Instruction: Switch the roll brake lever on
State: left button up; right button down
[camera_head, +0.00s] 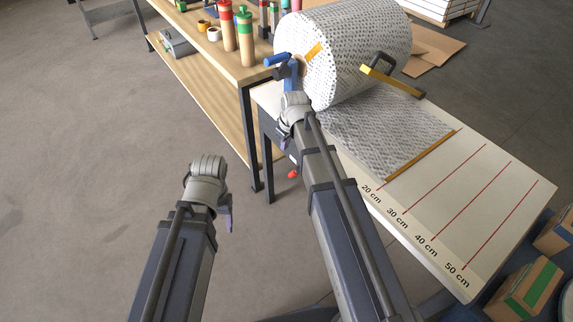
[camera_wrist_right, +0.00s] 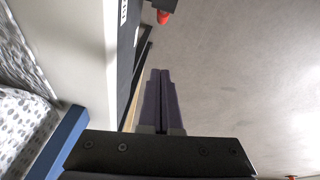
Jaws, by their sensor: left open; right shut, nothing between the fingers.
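A small dark block with a red knob (camera_head: 293,174), which looks like the brake lever, sits at the table's left side below the top. The red knob (camera_wrist_right: 163,17) also shows at the top of the right wrist view. My right gripper (camera_wrist_right: 160,74) is shut and empty, its fingertips apart from the knob. In the head view my right arm largely hides its fingers. My left gripper (camera_head: 229,218) hangs over open floor, apart from everything; its fingers are mostly hidden. A large patterned roll (camera_head: 345,50) lies at the table's far end, with a blue part (camera_head: 279,60) beside it.
The white cutting table (camera_head: 500,200) has red length marks. A wooden workbench (camera_head: 200,50) with bottles and tape is to the left. Boxes (camera_head: 530,290) stand at lower right. Floor at left is clear.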

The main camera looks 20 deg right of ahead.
aim_at(295, 172)
jog(key=shift+f, duration=0.1)
jog(key=f+b, duration=0.3)
jog(key=b, duration=0.1)
jog(key=d+f+b, duration=0.1)
jog(key=f+b, duration=0.2)
jog(key=f, duration=0.1)
jog(key=f+b, duration=0.4)
jog(key=shift+s+d+f+b, duration=0.15)
jog(key=shift+f+b, duration=0.1)
jog(key=shift+b, duration=0.1)
